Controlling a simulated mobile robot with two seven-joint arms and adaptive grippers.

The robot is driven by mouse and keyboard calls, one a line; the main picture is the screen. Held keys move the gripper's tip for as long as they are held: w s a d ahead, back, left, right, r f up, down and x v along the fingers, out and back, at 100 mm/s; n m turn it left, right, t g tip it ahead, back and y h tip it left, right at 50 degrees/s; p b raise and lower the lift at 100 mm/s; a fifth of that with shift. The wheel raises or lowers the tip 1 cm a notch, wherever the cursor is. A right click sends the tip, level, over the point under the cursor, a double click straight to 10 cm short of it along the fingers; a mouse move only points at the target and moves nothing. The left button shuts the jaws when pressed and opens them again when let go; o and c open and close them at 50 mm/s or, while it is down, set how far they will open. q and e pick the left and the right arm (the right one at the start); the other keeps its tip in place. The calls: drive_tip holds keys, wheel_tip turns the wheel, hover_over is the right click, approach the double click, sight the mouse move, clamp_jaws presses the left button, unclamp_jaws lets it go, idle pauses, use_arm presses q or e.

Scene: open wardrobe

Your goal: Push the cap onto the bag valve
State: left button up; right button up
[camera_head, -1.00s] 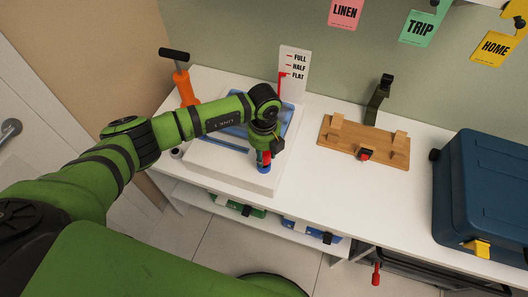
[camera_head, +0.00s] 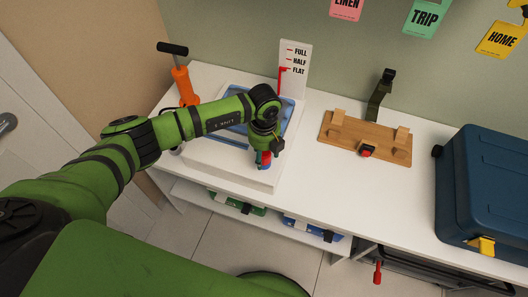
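A blue bag (camera_head: 231,133) lies flat on a white raised block (camera_head: 237,176) on the white bench. My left gripper (camera_head: 264,160) points down over the front right corner of the block. A small red piece (camera_head: 266,158), which may be the cap, shows at its fingertips, with a small blue piece, perhaps the valve, (camera_head: 262,166) just below and against it. The gripper and wrist hide part of the bag and the valve area. I cannot tell whether the fingers are closed on the red piece or whether cap and valve are joined. My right gripper is not in view.
An upright FULL/HALF/FLAT gauge (camera_head: 294,66) stands behind the block. An orange hand pump (camera_head: 184,86) stands at left. A wooden board (camera_head: 365,137) with a red-topped black part and a blue case (camera_head: 488,195) are at right. Bench between is clear.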

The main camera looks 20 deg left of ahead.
use_arm(q)
drive_tip(key=shift+r, duration=0.1)
wheel_tip(320, 180, up, 12)
idle(0.6)
idle(0.4)
